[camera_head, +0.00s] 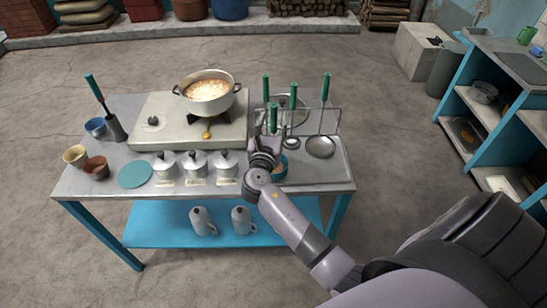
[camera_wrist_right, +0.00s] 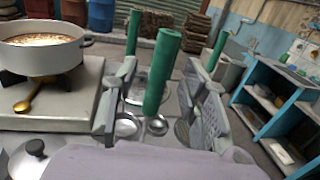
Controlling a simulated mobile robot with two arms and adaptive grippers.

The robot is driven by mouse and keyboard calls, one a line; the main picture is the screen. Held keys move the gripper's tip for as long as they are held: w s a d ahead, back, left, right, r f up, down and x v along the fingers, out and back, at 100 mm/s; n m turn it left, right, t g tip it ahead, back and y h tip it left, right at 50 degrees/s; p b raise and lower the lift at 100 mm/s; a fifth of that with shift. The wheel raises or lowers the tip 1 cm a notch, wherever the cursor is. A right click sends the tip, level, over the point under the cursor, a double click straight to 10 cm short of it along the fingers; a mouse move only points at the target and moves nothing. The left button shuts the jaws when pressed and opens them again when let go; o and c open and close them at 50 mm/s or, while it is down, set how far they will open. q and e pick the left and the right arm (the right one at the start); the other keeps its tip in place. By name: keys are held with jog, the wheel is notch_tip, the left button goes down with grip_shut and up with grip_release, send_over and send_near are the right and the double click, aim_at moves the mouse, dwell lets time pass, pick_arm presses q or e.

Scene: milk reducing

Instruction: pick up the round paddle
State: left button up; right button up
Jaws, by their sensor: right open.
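Several green-handled utensils hang upright on a wire rack at the right of the metal table (camera_head: 225,190). One on the right has a wide round head (camera_head: 320,147) below a long green handle (camera_head: 326,86); it looks like the round paddle, though its exact type is unclear. My right gripper (camera_head: 266,146) is at the rack's front left, among the utensils. In the right wrist view its open fingers (camera_wrist_right: 158,108) stand on either side of a near green handle (camera_wrist_right: 163,72), not closed on it. That handle's lower end is hidden. My left gripper is out of view.
A pot of milk (camera_head: 208,106) sits on the stove (camera_head: 170,130) left of the rack. Lidded canisters (camera_head: 194,164), cups (camera_head: 96,167) and a teal disc (camera_head: 135,174) fill the table's front left. A blue shelf unit (camera_head: 485,130) stands at the right.

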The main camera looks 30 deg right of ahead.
jog(key=shift+x, duration=1.45)
jog(key=shift+f, duration=0.1)
jog(key=shift+a, duration=0.1)
jog(key=shift+c, duration=0.3)
jog(key=shift+c, duration=0.6)
grip_shut()
